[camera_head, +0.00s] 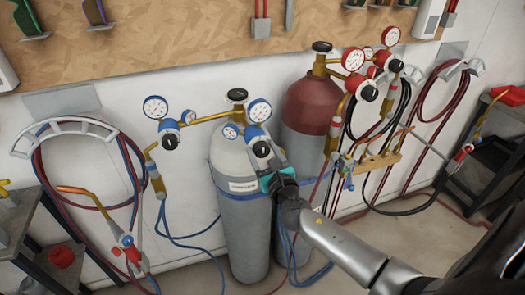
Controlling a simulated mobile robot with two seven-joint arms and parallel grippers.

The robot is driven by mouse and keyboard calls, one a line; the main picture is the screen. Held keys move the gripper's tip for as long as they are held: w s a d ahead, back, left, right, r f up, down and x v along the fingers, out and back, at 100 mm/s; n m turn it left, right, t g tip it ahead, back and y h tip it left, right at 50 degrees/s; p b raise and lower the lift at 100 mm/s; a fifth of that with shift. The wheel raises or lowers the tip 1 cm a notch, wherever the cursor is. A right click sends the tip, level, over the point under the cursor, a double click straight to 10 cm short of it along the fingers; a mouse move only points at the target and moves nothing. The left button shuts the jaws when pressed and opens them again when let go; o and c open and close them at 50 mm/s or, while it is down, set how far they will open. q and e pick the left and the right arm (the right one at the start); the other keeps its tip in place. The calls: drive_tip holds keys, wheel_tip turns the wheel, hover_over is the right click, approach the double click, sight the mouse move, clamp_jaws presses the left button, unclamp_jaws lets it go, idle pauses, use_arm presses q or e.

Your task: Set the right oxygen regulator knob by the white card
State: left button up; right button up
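The grey oxygen cylinder (243,235) stands upright with a brass manifold carrying a blue-rimmed regulator on each side. The right oxygen regulator has a white gauge (259,110) and a dark knob (261,149) below it. My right gripper (269,162) reaches in from the lower right and is right at this knob, overlapping its lower side. Whether its fingers touch or grip the knob cannot be told. A small white card (243,186) with dark print is on the cylinder's front, left of the gripper; its text is too small to read. My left gripper is not in view.
The left oxygen regulator (171,142) sits at the manifold's other end. A dark red cylinder (307,105) with red gauges stands behind right. Blue and red hoses hang around both. A torch (128,242) is at lower left, and a dark cart (492,165) at right.

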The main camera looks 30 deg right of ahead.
clamp_jaws()
idle(0.3)
drive_tip(key=shift+m, duration=0.3)
